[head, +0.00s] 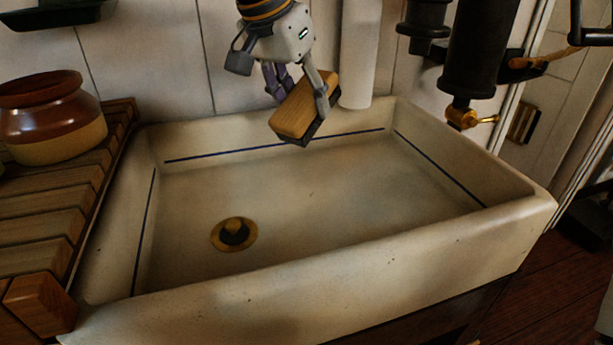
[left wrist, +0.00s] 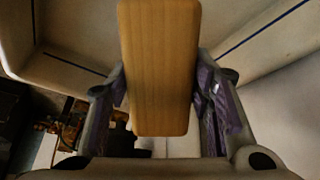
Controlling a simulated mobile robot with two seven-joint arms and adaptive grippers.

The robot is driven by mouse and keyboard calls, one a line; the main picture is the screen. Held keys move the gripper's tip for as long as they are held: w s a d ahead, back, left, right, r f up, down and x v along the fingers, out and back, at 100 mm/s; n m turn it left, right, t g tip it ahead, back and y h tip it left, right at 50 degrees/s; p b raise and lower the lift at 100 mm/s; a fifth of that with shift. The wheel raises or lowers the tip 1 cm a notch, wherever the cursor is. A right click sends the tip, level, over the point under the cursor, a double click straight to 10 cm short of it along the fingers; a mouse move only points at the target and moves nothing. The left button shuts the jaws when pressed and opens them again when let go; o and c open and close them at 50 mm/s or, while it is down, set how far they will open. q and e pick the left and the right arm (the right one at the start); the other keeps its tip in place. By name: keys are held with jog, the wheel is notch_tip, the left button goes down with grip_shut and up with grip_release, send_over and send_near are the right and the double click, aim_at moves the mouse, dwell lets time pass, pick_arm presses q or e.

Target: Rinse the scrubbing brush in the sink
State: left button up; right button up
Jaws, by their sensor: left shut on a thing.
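The scrubbing brush (head: 304,106) has a wooden back and a dark underside, and it is tilted. My left gripper (head: 300,88) is shut on it and holds it above the back of the sink. In the left wrist view the brush's wooden back (left wrist: 158,65) shows between the two fingers (left wrist: 160,105). The sink (head: 330,280) is a wide cream basin with a dark blue line inside and a brass drain (head: 234,234). No water shows in it. My right gripper is not in view.
A black pump with a brass tap (head: 468,118) hangs at the sink's right back. A white pipe (head: 359,50) stands behind the brush. A slatted wooden rack (head: 60,208) with a brown and tan jar (head: 50,120) is at the left. The basin's middle is clear.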

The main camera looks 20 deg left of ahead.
aim_at(308, 87)
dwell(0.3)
pick_arm(q)
jog(key=shift+r, duration=2.05)
jog(key=s+a+f+n+y, duration=0.1)
jog(key=s+f+n, duration=0.3)
jog(key=f, duration=0.7)
jog(key=shift+s+a+f+t+y, duration=0.35)
jog(key=shift+s+a, duration=0.2)
jog(key=shift+a, duration=0.2)
jog(key=shift+r, duration=0.1)
